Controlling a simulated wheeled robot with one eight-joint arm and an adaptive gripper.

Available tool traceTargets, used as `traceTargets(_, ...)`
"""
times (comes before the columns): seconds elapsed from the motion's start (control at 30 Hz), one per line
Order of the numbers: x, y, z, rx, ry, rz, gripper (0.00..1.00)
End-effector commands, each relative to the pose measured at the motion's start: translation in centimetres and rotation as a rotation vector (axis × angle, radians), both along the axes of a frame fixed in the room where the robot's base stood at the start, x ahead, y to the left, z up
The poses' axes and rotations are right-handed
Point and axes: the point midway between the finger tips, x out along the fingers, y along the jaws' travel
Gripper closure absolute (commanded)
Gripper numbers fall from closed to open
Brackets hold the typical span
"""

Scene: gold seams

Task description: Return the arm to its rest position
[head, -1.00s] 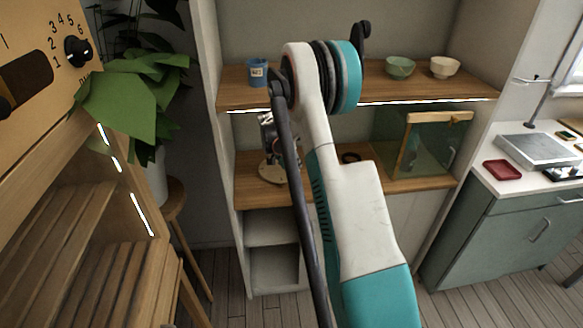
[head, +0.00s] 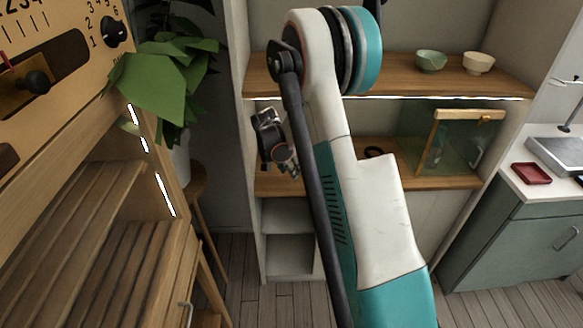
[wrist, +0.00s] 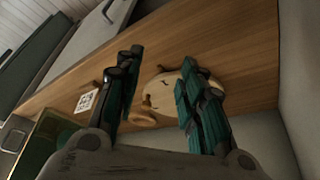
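My arm rises through the middle of the head view and bends over at its top elbow. My gripper hangs behind it on the left (head: 285,160), small and partly hidden by the dark arm tube, in front of the lower shelf. In the wrist view my gripper (wrist: 160,72) has its two dark green fingers apart. Past the fingers a round beige thing (wrist: 155,88) with small dark marks lies on a wooden shelf (wrist: 235,60). The right finger partly covers it. I see nothing gripped.
The upper shelf (head: 420,85) holds a green bowl (head: 431,61) and a cream bowl (head: 479,63). A glass case (head: 455,140) and dark ring (head: 374,152) sit below. A wooden cabinet (head: 90,215) and plant (head: 165,85) are close on the left; a counter with red tray (head: 531,174) is right.

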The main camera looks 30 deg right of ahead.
Motion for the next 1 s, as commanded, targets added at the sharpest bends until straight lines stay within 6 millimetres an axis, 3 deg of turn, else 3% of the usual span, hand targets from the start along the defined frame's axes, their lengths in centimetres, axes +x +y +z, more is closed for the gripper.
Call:
traceTargets(0.3, 0.0, 0.0, 0.1, 0.0, -0.001, 0.001, 0.64)
traceTargets(0.43, -0.2, 0.7, 1.3, 0.003, -0.003, 0.031, 0.64)
traceTargets(0.67, -2.0, 4.3, 7.7, 0.015, -0.014, 0.203, 0.64)
traceTargets(1.0, -7.1, 10.6, 16.5, 0.015, -0.043, 0.505, 0.64)
